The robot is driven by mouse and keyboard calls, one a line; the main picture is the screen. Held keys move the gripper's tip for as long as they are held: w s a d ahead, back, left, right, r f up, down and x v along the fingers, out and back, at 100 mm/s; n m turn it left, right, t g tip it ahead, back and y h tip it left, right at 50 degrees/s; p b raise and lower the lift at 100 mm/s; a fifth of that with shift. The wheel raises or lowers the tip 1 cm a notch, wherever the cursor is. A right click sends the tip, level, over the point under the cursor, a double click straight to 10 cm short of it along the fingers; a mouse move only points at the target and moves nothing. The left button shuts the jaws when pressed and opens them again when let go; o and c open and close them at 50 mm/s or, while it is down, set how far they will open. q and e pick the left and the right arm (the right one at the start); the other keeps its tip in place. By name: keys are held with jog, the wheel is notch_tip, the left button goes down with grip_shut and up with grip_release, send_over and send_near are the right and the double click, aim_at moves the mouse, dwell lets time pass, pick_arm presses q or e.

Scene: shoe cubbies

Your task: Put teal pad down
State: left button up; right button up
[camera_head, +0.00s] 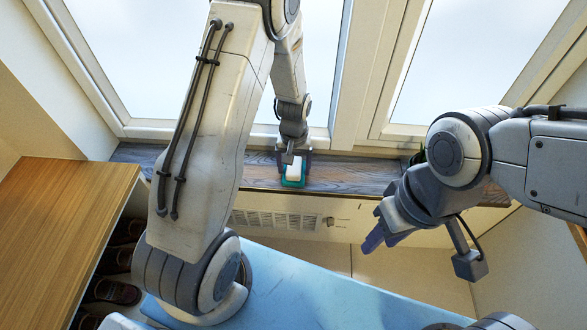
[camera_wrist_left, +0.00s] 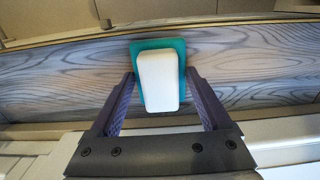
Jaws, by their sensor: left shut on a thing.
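The teal pad (camera_head: 293,184) is at the wooden window sill (camera_head: 345,175), with a white block (camera_head: 295,169) on its face. In the left wrist view the teal pad (camera_wrist_left: 158,43) shows as a rim around the white block (camera_wrist_left: 160,80). My left gripper (camera_head: 293,160) is shut on the pad, with one finger on each side; the left wrist view shows the fingers (camera_wrist_left: 160,95) too. The pad is over the grained sill board; whether it touches the board is not clear. My right gripper (camera_head: 378,238) hangs away from the pad, at the right; its finger gap is hidden.
Window frames (camera_head: 345,100) rise behind the sill. A vent grille (camera_head: 275,219) is in the wall below it. A blue bench top (camera_head: 310,290) lies in front. A wooden cubby (camera_head: 55,215) with dark shoes (camera_head: 115,291) stands at the left. The sill right of the pad looks clear.

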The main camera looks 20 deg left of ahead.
aim_at(294, 166)
pick_arm(q)
jog(key=shift+r, duration=0.1)
jog(key=o, duration=1)
jog(key=s+d+r+m+p, duration=0.1)
jog(key=d+r+p, duration=0.15)
jog(key=r, duration=0.55)
jog(key=s+d+r+m+p, duration=0.1)
jog(key=d+r+p, duration=0.15)
jog(key=r, duration=0.55)
jog(key=s+d+r+m, duration=0.3)
jog(key=s, duration=0.4)
jog(key=s+d+r+m, duration=0.2)
jog(key=s+d+r, duration=0.1)
jog(key=s, duration=0.4)
jog(key=s+d+r+m+h, duration=0.1)
jog(key=s+d+r+m, duration=0.2)
jog(key=s+r, duration=0.2)
jog(key=s, duration=0.2)
jog(key=shift+s+r+m, duration=0.15)
jog(key=shift+s+m, duration=0.15)
jog(key=shift+s, duration=0.05)
jog(key=shift+p, duration=0.3)
